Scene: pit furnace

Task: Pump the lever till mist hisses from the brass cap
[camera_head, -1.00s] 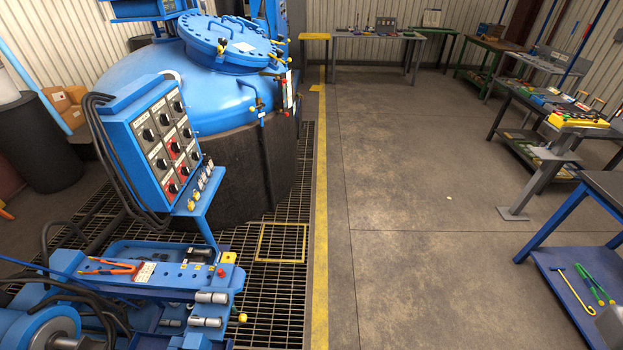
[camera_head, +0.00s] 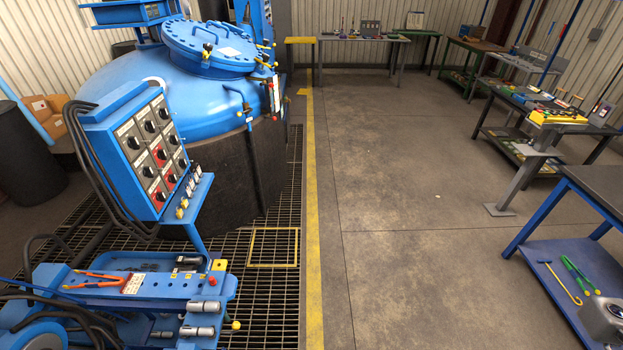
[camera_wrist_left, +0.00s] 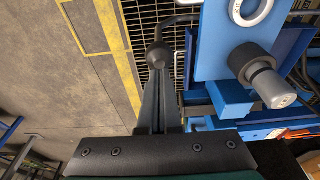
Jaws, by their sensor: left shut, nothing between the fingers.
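My left gripper (camera_wrist_left: 160,75) shows in the left wrist view, its dark tapered fingers closed together. A dark round knob with a bent grey rod shows at the fingertips; I cannot tell whether they touch it. Right of the fingers, a blue block (camera_wrist_left: 222,45) carries a grey-tipped black cylinder (camera_wrist_left: 262,75). In the head view, a blue machine (camera_head: 150,290) at the lower left carries grey cylinders and a yellow ball knob (camera_head: 236,325). I cannot make out the pump lever or the brass cap for certain. My right gripper is not in view.
A blue control box (camera_head: 145,150) with black and red knobs stands above the machine. Behind it is a large blue domed vessel (camera_head: 185,90). Floor grating (camera_head: 272,215) lies beside a yellow line (camera_head: 312,200). Open concrete floor is right of it, with workbenches along the right.

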